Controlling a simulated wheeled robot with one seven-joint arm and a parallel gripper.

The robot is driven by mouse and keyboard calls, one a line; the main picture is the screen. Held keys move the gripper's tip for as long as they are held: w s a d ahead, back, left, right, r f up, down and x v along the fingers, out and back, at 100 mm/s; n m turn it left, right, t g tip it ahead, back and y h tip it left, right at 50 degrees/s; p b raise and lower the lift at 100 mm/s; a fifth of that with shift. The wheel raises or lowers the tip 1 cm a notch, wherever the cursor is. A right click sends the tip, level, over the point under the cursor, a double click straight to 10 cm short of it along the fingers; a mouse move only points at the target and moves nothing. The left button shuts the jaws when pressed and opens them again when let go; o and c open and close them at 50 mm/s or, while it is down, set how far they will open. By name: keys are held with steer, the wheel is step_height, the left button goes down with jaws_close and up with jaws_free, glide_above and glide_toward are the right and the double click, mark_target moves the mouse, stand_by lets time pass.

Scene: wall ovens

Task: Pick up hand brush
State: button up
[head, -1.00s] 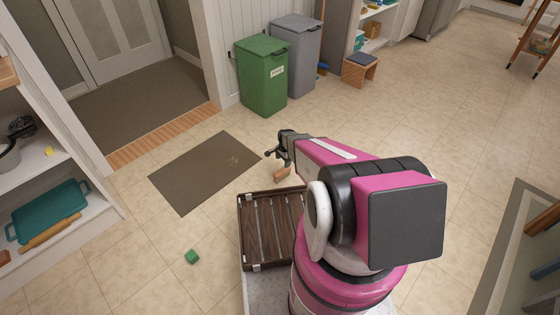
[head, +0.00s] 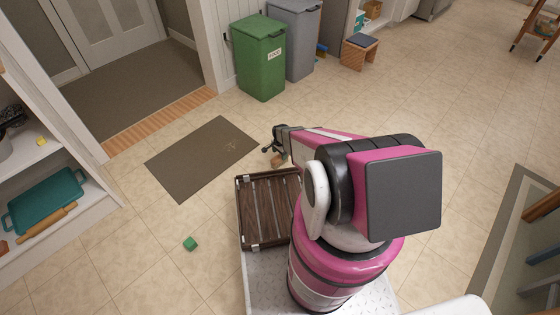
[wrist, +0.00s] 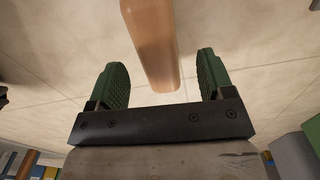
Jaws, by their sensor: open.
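The hand brush shows as a light brown wooden handle (wrist: 153,42) in the wrist view, running from the top edge down between my gripper's two green-padded fingers (wrist: 162,76). Gaps show between the handle and both fingers. In the head view, a small part of the brush (head: 278,160) shows on or near the floor just below my gripper (head: 268,146). My gripper is open, with its fingers on either side of the handle. The bristles are hidden or out of view.
A dark wooden slatted tray (head: 266,243) is on my base. Green (head: 258,60) and grey (head: 300,40) bins stand farther back. The tiled floor to the right is mostly clear.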

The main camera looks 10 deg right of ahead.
mark_target(280, 156)
step_height(280, 156, down, 3)
steer(key=shift+s, duration=0.1)
steer(key=c, duration=1.1)
steer(key=shift+o, duration=0.2)
steer(key=shift+r, duration=0.1)
steer(key=shift+r, duration=0.75)
step_height(280, 156, up, 3)
steer(key=shift+f, duration=0.15)
steer(key=s+a+r, duration=0.5)
steer(key=a+r, duration=0.1)
steer(key=a, duration=0.4)
steer(key=shift+a+r, duration=0.25)
steer(key=shift+r, duration=0.1)
